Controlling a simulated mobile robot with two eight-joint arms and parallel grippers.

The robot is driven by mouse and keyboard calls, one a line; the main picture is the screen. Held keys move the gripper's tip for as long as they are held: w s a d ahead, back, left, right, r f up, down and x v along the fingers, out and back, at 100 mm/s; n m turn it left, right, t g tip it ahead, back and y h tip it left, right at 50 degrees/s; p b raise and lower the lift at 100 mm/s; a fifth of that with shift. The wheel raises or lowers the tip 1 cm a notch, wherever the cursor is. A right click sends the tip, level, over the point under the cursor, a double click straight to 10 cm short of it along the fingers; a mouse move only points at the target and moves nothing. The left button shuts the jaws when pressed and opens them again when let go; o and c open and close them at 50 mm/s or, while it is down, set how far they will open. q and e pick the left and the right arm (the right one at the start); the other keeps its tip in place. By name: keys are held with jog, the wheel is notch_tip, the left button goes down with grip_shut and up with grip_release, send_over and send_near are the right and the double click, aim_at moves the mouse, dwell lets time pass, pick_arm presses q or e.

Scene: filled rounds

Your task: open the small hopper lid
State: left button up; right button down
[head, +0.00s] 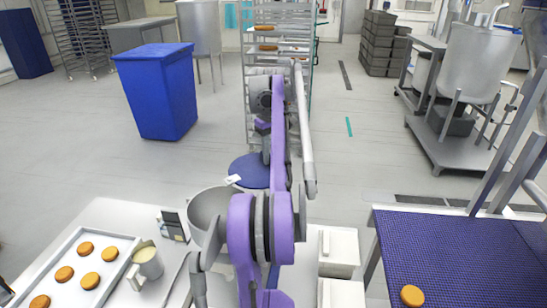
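A round grey metal hopper (203,207) stands at the right side of the left-hand table, partly hidden by my purple arm. A round blue disc (247,172) shows just behind its rim, with a small white piece at its left edge. It may be the lid, and I cannot tell if it is attached to the hopper. My purple arm reaches up the middle of the view and covers part of the disc. Its wrist shows above the disc, but its fingertips are hidden or too small to make out. No second gripper is visible.
A tray (118,240) of brown rounds and a jug (147,262) stand left of the hopper. White boxes (338,250) are to its right. A purple belt (470,255) carries one round (412,296). A blue bin (160,92) and a rack stand behind. Floor shows between the tables.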

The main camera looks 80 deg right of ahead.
jog(key=shift+w+d, duration=0.1)
jog(key=shift+d, duration=0.05)
dwell(0.3)
jog(key=c, duration=0.7)
grip_release()
jog(key=shift+r, duration=0.15)
jog(key=shift+r, duration=3.6)
jog(key=shift+f, duration=0.1)
